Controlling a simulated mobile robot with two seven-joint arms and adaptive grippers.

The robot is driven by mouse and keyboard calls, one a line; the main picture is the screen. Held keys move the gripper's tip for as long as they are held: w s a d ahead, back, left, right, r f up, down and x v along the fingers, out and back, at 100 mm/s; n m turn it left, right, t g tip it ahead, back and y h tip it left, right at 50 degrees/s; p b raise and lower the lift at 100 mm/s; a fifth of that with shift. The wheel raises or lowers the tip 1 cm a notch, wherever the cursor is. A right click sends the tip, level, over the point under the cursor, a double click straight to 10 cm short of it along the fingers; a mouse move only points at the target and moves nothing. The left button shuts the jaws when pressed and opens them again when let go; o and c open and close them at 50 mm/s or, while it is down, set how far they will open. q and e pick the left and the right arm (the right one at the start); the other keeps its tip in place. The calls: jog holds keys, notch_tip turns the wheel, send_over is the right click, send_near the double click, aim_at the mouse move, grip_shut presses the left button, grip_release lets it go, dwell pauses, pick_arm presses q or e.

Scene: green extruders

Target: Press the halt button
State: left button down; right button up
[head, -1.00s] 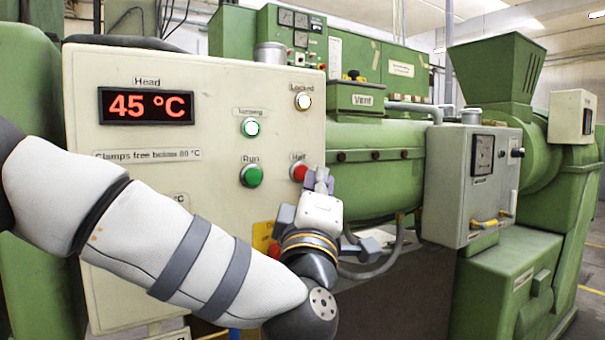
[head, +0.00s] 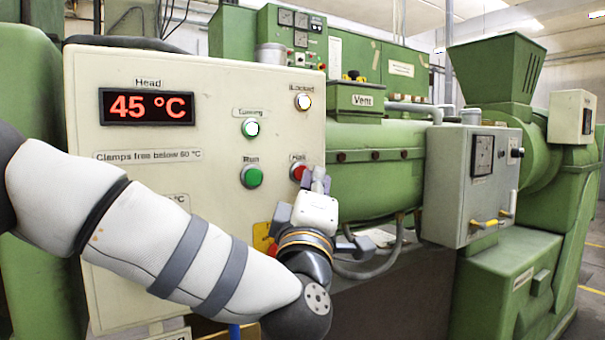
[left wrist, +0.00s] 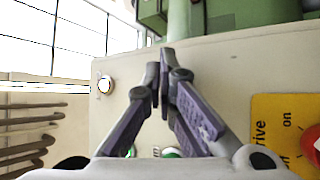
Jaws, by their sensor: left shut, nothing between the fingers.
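The red halt button (head: 298,172) is on the right part of the cream control panel (head: 220,110), under a small "Halt" label. My left gripper (head: 317,177) is shut and empty, with its fingertips close beside the button at its lower right. The fingers overlap the button's edge in the head view, and I cannot tell whether they touch it. In the left wrist view the shut fingers (left wrist: 164,62) point over the panel face, and the halt button is not seen there. My right gripper is not in view.
The green Run button (head: 251,175) is left of the halt button. A lit green lamp (head: 250,128) and a Locked lamp (head: 303,101) are above. A yellow Drive plate with a red knob (left wrist: 314,145) is near the gripper. Green machinery (head: 375,160) stands at right.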

pick_arm(q)
jog(key=shift+w+a, duration=0.2)
jog(key=shift+w, duration=0.1)
dwell(0.8)
jog(key=shift+s+d+p, duration=0.35)
jog(key=shift+s+d, duration=0.1)
jog(key=shift+s, duration=0.2)
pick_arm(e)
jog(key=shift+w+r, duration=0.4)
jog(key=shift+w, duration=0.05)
pick_arm(q)
jog(key=s+d, duration=0.1)
jog(key=s, duration=0.1)
jog(key=s+d, duration=0.2)
jog(key=shift+p, duration=0.4)
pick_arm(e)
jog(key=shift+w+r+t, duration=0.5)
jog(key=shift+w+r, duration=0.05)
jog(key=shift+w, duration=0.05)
